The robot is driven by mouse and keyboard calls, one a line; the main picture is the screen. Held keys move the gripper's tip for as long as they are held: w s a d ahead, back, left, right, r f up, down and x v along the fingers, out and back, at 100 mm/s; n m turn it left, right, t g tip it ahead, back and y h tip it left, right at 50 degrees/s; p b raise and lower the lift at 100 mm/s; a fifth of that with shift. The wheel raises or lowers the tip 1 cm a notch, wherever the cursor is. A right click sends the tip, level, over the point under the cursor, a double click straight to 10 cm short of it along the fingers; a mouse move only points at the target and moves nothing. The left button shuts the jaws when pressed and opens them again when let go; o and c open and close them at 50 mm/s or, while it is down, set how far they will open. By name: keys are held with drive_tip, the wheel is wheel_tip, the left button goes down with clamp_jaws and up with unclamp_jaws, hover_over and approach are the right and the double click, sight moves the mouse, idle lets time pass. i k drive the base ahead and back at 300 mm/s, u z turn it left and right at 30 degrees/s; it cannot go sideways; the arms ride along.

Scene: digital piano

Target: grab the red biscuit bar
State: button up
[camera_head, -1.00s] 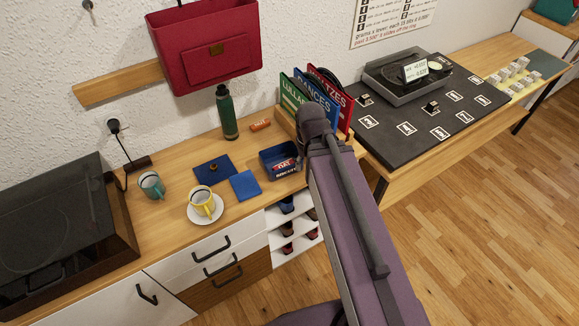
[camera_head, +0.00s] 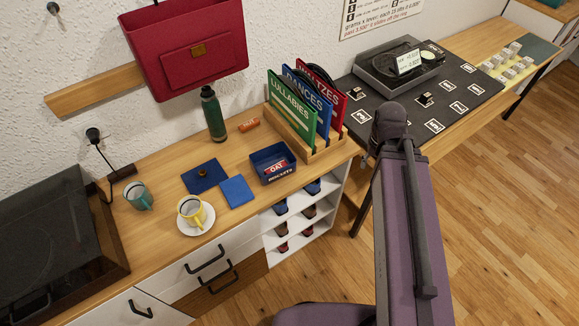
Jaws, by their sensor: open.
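A red biscuit bar with a pale "OAT" label (camera_head: 277,166) lies in a small dark blue box (camera_head: 259,157) marked for biscuits, on the wooden counter left of the record rack. A second bar, orange-red (camera_head: 249,124), lies on the counter near the green bottle; its lettering is too small to read. My purple arm crosses the right of the view, well to the right of both bars. My gripper does not show in the view.
A rack of record sleeves (camera_head: 310,108) stands right of the box. A green bottle (camera_head: 213,115), blue cloths (camera_head: 237,191), a yellow cup (camera_head: 192,210) on a saucer and a teal cup (camera_head: 138,196) stand left. Open shelves (camera_head: 292,240) are below.

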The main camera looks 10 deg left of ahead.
sight(283, 163)
drive_tip(key=z, duration=0.7)
drive_tip(key=k, duration=1.15)
drive_tip(key=u, duration=1)
drive_tip(key=i, duration=0.9)
